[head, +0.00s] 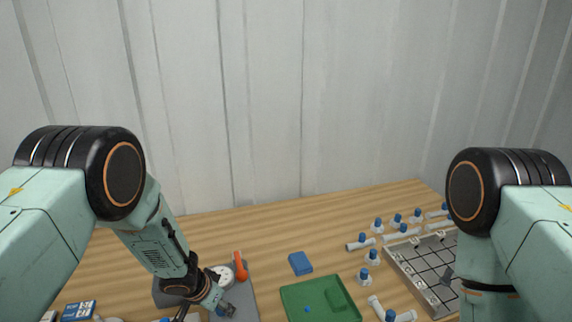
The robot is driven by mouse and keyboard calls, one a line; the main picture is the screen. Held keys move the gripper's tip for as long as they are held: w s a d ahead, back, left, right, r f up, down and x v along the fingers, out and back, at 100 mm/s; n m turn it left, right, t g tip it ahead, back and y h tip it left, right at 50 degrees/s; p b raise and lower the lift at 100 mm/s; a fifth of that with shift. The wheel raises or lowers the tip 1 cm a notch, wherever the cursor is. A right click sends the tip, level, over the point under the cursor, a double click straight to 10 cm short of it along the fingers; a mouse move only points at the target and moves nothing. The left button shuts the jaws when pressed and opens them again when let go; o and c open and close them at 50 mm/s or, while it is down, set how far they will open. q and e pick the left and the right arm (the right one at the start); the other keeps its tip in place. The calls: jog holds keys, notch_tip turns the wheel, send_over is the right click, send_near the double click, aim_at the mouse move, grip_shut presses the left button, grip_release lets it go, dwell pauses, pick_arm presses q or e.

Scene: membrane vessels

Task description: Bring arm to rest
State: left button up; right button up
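My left arm (160,240) comes in from the left and reaches down over a grey mat (245,300) on the wooden table. Its gripper (203,312) is at the bottom edge of the head view, low over the mat and partly cut off. I cannot tell whether it is open or holds anything. My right arm (485,265) hangs down at the right, in front of a gridded tray (405,272). Its gripper is below the picture and does not show.
A white round part (222,275) and an orange-handled tool (240,267) lie by the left gripper. A blue block (300,263) and a green tray (295,299) are mid-table. Several blue-capped white fittings (372,257) stand around the gridded tray. The back of the table is clear.

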pick_arm(q)
jog(key=v, duration=0.7)
jog(key=shift+r, duration=0.35)
jog(key=shift+s, duration=0.1)
